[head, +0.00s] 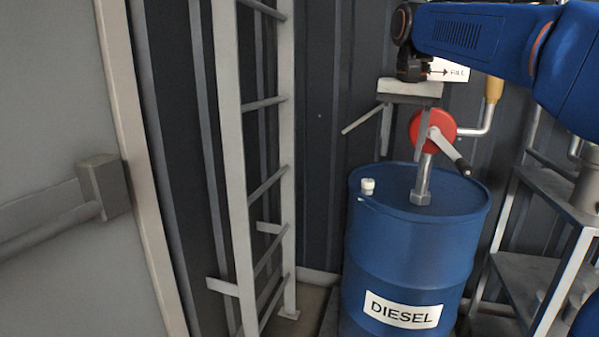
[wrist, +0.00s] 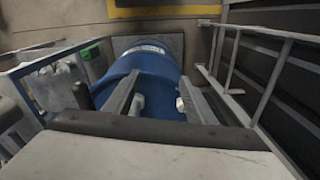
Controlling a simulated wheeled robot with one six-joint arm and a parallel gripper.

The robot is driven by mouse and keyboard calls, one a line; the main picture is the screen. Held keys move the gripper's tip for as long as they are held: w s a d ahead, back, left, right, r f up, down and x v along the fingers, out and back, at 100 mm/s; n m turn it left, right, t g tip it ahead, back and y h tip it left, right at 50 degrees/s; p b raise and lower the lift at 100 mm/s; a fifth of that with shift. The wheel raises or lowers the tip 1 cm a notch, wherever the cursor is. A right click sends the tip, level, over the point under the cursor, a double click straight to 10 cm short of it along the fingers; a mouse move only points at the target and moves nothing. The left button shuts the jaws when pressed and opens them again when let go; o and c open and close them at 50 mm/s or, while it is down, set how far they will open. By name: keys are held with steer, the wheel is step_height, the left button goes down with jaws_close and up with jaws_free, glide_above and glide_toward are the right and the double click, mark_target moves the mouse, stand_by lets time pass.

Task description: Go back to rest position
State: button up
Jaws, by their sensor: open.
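My gripper (head: 404,148) hangs from my blue arm at the upper right of the head view, fingers pointing down. It is open, and I see nothing held between the fingers. It appears above the blue diesel drum (head: 370,250) and just left of the red hand pump (head: 433,125) with its crank. I cannot tell whether a finger touches the pump. In the wrist view, the two fingers (wrist: 158,88) stand apart, with the drum (wrist: 152,66) between and beyond them.
A ladder (head: 265,195) stands left of the drum, and a grey door (head: 50,120) is at the far left. A metal shelf (head: 560,195) is at the right.

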steer(key=s+d+f+n+t, duration=0.2)
steer(key=s+f+n, duration=0.1)
steer(key=s+f, duration=1.1)
steer(key=s+d+f+n+t, duration=0.2)
steer(key=s+d+f, duration=0.1)
steer(key=s+f, duration=1.1)
steer(key=shift+s+d+f+n, duration=0.25)
steer(key=shift+s+f+n, duration=0.15)
steer(key=shift+f, duration=0.55)
